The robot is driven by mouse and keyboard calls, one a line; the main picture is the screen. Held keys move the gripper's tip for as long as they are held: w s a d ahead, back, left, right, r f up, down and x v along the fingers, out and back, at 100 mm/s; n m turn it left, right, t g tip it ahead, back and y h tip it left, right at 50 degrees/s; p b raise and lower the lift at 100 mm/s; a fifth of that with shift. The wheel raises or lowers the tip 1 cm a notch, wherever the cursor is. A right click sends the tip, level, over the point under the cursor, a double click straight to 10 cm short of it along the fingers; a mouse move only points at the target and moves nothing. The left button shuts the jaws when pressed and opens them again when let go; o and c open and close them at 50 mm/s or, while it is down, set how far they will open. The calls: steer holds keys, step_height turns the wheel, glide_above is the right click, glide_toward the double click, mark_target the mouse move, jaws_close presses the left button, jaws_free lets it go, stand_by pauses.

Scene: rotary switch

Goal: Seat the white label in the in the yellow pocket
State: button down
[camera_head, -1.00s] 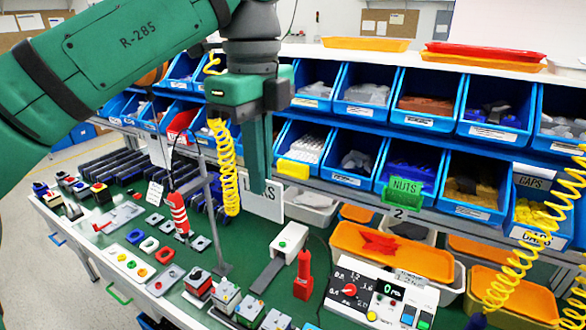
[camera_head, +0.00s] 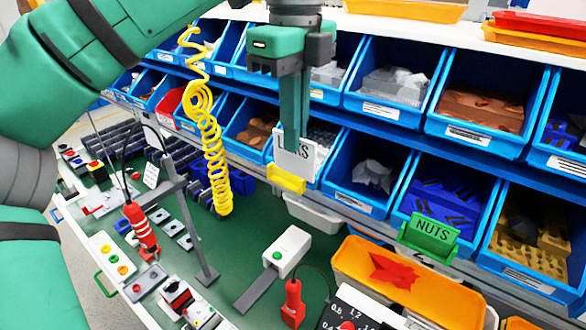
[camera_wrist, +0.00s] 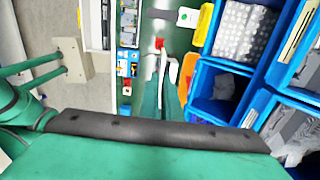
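The white label (camera_head: 296,160) with black letters, partly covered, hangs upright from my gripper (camera_head: 292,138). My gripper points down and its fingers are shut on the label's upper part. The yellow pocket (camera_head: 286,179) is on the front of a blue bin in the lower row. In the head view the label stands just above and overlaps the pocket's top edge. In the wrist view the label (camera_wrist: 171,72) shows edge-on at the fingertips, with the yellow pocket (camera_wrist: 204,24) apart from it, up and to the right. The exact gap in depth is hard to tell.
A green pocket with a NUTS label (camera_head: 430,236) is on a bin to the right. An orange tray (camera_head: 360,262) lies below. A coiled yellow hose (camera_head: 213,150) hangs left of my gripper. The green bench (camera_head: 240,235) holds switches and a metal stand (camera_head: 190,215).

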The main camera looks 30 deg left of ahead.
steer(key=w+a+f, duration=0.2)
steer(key=w+f, duration=0.1)
steer(key=w+a+f, duration=0.2)
steer(key=w+a, duration=0.1)
steer(key=w, duration=0.1)
steer(key=w+a+f, duration=0.2)
steer(key=w+f, duration=0.1)
steer(key=shift+w+a+f, duration=0.2)
steer(key=shift+a+f, duration=0.15)
steer(key=f, duration=0.2)
steer(key=w+f, duration=0.1)
steer(key=f, duration=0.1)
steer(key=shift+a, duration=0.25)
steer(key=shift+s, duration=0.2)
steer(key=shift+f, duration=0.25)
steer(key=c, duration=2)
jaws_free()
steer(key=shift+r, duration=0.15)
step_height(320, 180, up, 12)
